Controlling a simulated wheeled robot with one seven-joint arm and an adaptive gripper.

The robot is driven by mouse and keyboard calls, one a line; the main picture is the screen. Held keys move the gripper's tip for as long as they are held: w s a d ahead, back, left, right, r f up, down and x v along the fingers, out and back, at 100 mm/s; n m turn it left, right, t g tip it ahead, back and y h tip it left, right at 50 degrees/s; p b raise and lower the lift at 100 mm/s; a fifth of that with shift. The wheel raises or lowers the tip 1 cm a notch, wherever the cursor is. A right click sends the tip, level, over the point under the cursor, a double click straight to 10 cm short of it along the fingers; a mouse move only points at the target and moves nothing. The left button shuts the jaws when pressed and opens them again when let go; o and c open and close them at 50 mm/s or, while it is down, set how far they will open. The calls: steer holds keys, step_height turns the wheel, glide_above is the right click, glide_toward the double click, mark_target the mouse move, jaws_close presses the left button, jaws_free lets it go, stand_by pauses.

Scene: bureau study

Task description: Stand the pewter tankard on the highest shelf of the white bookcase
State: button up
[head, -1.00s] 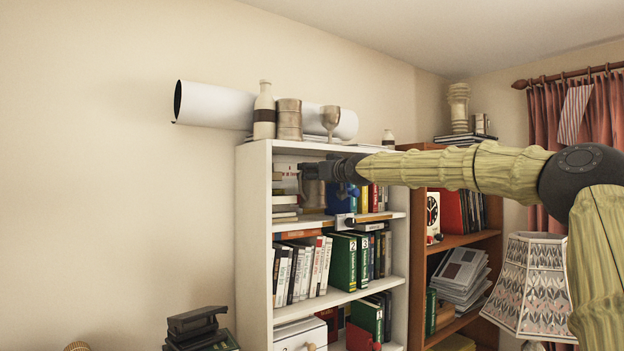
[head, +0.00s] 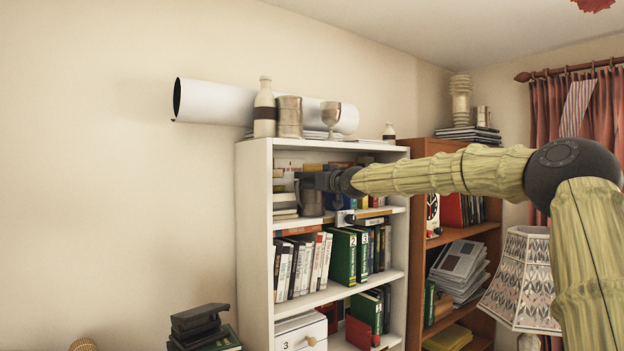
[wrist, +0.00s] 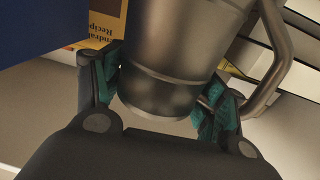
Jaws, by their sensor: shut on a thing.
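The pewter tankard (head: 311,199) is a grey metal mug in the top compartment of the white bookcase (head: 255,230), near its left side. It shows just above the front of the upper inner shelf; I cannot tell whether its base touches. My gripper (head: 304,181) reaches in from the right and is shut on it. In the wrist view the tankard (wrist: 165,85) lies between the two teal-padded fingers (wrist: 160,100), its curved handle on the right. Its far end is cut off by the frame.
The bookcase top holds a bottle (head: 264,108), a metal cup (head: 289,117), a goblet (head: 331,116) and a white paper roll (head: 215,103). Books stand beside and behind the tankard. A brown bookcase (head: 461,240) and a lamp (head: 522,278) stand to the right.

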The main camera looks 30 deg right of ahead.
steer(key=o, duration=1.5)
steer(key=shift+f, duration=0.1)
steer(key=shift+s+b, duration=0.35)
steer(key=shift+b, duration=0.05)
steer(key=s+b, duration=0.5)
steer(key=b, duration=0.2)
steer(key=shift+s+d+f, duration=0.1)
steer(key=shift+s+f, duration=0.05)
steer(key=shift+s, duration=0.25)
steer(key=shift+b, duration=0.55)
